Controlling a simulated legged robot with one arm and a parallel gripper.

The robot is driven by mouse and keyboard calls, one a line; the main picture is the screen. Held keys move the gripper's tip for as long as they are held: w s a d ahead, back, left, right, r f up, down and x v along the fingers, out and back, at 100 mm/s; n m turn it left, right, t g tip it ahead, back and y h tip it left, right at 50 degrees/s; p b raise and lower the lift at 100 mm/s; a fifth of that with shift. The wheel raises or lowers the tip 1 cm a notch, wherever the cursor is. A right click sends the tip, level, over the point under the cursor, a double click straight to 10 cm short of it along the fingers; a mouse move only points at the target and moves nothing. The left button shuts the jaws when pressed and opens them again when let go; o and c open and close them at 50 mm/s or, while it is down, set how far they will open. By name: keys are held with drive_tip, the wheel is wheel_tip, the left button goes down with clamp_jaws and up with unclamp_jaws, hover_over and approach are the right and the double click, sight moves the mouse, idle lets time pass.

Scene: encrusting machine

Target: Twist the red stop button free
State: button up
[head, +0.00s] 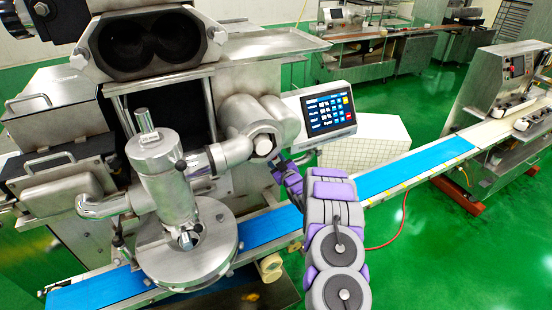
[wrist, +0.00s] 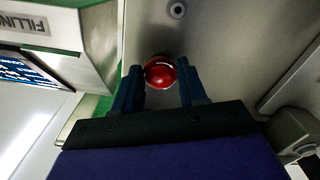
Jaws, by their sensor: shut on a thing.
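The red stop button (wrist: 160,72) is a round, glossy knob on a grey metal panel (wrist: 215,35) in the wrist view. My gripper (wrist: 163,82) has its two dark fingers on either side of the button and is shut on it. The left finger touches the button's edge; contact at the right finger is hard to make out. In the head view my gripper (head: 278,167) reaches to the machine's side, just below and left of the touchscreen (head: 328,111). The button cannot be made out there.
The encrusting machine's metal cylinder and round plate (head: 190,255) stand left of my arm. A blue conveyor belt (head: 415,168) runs beneath my arm toward the right. The touchscreen housing (wrist: 75,45) is close on the left in the wrist view.

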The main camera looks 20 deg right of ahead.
drive_tip(key=shift+r+m, duration=0.1)
drive_tip(key=shift+m, duration=0.4)
drive_tip(key=shift+w+p, duration=0.1)
drive_tip(key=shift+p, duration=0.2)
drive_tip(key=o, duration=1.1)
drive_tip(key=shift+c, duration=0.2)
drive_tip(key=s+p, duration=0.1)
drive_tip(key=s, duration=1.6)
drive_tip(key=shift+s+d+f, duration=0.15)
drive_tip(key=shift+d+f, duration=0.05)
drive_tip(key=shift+d, duration=0.15)
